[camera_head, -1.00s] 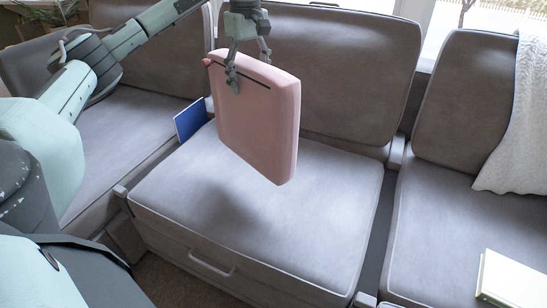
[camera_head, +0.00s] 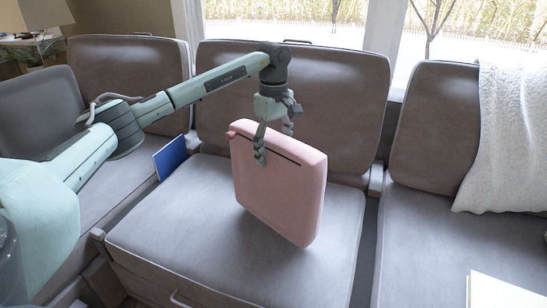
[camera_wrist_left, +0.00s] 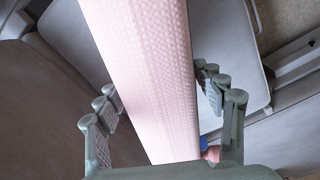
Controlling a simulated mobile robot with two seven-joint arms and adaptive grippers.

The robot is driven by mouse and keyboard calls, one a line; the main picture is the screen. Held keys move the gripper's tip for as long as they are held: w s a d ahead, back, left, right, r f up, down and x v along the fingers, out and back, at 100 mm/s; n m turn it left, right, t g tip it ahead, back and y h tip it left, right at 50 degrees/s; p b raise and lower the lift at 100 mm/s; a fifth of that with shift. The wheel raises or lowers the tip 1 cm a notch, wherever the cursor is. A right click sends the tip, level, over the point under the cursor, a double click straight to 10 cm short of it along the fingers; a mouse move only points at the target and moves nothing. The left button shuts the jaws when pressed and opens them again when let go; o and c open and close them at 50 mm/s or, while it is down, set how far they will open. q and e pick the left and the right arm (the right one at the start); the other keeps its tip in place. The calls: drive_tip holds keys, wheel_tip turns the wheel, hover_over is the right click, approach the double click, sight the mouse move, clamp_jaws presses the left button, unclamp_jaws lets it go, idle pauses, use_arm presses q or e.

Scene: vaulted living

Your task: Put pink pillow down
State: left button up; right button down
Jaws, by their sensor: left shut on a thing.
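The pink pillow (camera_head: 275,185) stands on edge, tilted, over the middle grey seat cushion (camera_head: 170,240) in the head view. Its lower edge is at or just above the seat; I cannot tell if it touches. My left gripper (camera_head: 273,143) is shut on the pillow's upper edge from above, one finger on each side. In the left wrist view the pillow (camera_wrist_left: 150,70) runs between the fingers (camera_wrist_left: 163,120). My right gripper is not in view.
A blue book (camera_head: 171,157) leans at the left side of the middle seat. A white throw (camera_head: 510,140) hangs over the right backrest (camera_head: 430,130). A pale book (camera_head: 500,293) lies on the right seat. The middle backrest (camera_head: 350,90) rises behind the pillow.

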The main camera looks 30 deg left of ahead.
use_arm(q)
wheel_tip(320, 180, down, 2)
drive_tip(key=shift+f, duration=0.1)
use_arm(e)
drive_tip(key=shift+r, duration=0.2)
use_arm(q)
drive_tip(key=o, duration=1.9)
wheel_tip(320, 180, up, 12)
drive_tip(key=shift+f, duration=0.2)
drive_tip(key=shift+r, duration=0.2)
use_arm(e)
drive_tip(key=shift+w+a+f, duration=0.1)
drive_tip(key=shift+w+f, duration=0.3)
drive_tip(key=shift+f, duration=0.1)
